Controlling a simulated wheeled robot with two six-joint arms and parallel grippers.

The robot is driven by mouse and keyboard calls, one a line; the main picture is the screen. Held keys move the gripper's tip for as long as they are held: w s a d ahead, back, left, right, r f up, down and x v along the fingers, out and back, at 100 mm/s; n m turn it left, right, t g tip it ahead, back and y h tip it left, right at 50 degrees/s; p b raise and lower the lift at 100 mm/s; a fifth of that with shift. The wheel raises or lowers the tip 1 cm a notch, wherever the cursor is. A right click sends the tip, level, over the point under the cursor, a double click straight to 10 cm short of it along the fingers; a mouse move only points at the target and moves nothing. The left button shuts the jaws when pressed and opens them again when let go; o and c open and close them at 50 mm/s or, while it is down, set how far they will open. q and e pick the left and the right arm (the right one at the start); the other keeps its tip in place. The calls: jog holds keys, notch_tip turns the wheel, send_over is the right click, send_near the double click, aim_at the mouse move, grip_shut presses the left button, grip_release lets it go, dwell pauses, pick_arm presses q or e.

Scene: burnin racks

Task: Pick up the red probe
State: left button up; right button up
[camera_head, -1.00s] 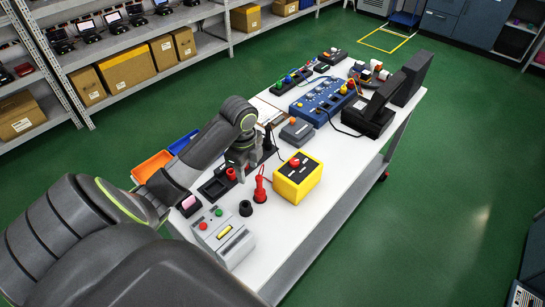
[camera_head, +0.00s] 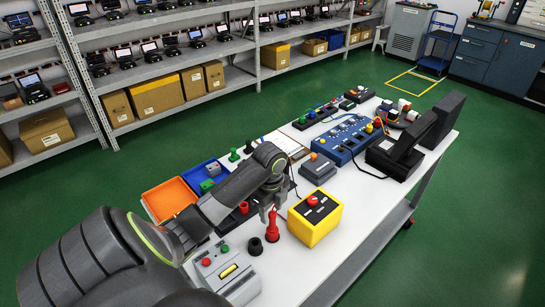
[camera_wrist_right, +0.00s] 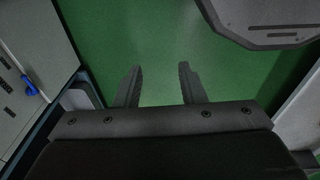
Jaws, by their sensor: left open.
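The red probe (camera_head: 272,229) stands upright on the white table, between a black round socket and the yellow box. My left gripper (camera_head: 270,207) points down at the top of the probe. Its fingers are apart and appear to be on either side of the probe's upper end; whether they touch it I cannot tell. My right gripper (camera_wrist_right: 158,85) shows in the right wrist view, open and empty over green floor. The probe is not in that view.
The yellow box (camera_head: 315,218) with a red button stands close right of the probe. The black socket (camera_head: 255,246) and a grey control box (camera_head: 227,272) are in front. Orange (camera_head: 170,199) and blue (camera_head: 203,178) bins lie left. Instruments fill the table's far end.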

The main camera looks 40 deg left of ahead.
aim_at(272, 222)
pick_arm(q)
jog(key=shift+f, duration=0.8)
jog(key=shift+w+f+p, duration=0.1)
jog(key=shift+f+p, duration=0.2)
jog(key=shift+f, duration=0.2)
jog(key=f+p, duration=0.1)
jog(key=f, duration=0.2)
jog(key=shift+w, duration=0.2)
jog(key=shift+f, duration=0.65)
pick_arm(e)
jog(key=shift+s+d+r, duration=0.15)
jog(key=shift+s+r, duration=0.75)
jog(key=shift+r, duration=0.05)
pick_arm(q)
jog(key=shift+c, duration=0.5)
grip_shut()
